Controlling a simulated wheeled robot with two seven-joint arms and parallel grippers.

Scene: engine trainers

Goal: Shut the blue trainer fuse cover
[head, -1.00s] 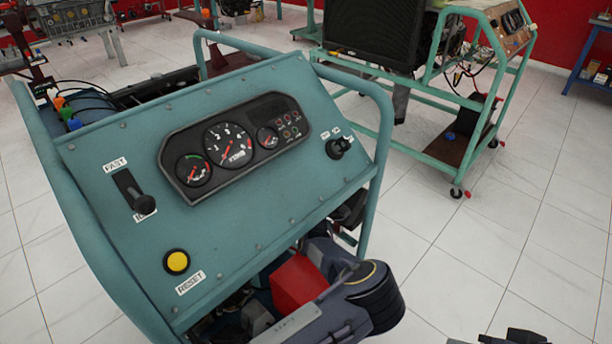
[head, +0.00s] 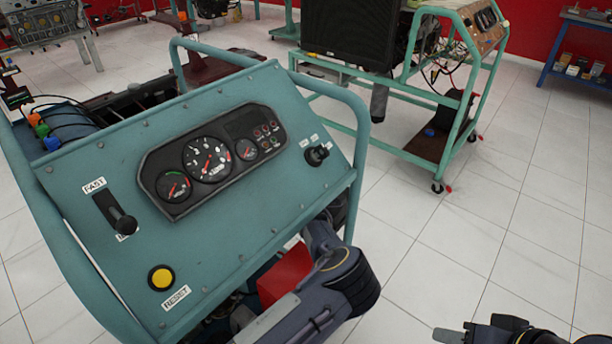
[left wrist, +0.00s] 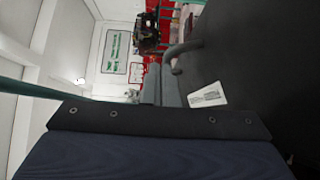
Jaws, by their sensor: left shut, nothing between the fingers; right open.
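The blue trainer's sloped panel (head: 225,215) fills the left and middle of the head view. I cannot make out its fuse cover there. A dark flat plate (left wrist: 245,55) with a curved handle (left wrist: 182,48) and a white label (left wrist: 207,95) fills the right of the left wrist view; it may be the cover. My left arm (head: 310,305) reaches in below the panel's right edge, its gripper hidden in the head view. In the left wrist view my left gripper's grey fingers (left wrist: 160,88) are together and empty, beside the plate. My right gripper (head: 462,338) is open, partly cut off at the lower right.
The panel has gauges (head: 210,160), a black lever (head: 122,220), a knob (head: 317,155) and a yellow button (head: 161,278). A red box-like part (head: 285,278) is below it, beside my left arm. A green-framed trainer (head: 440,110) stands behind. Floor at the right is clear.

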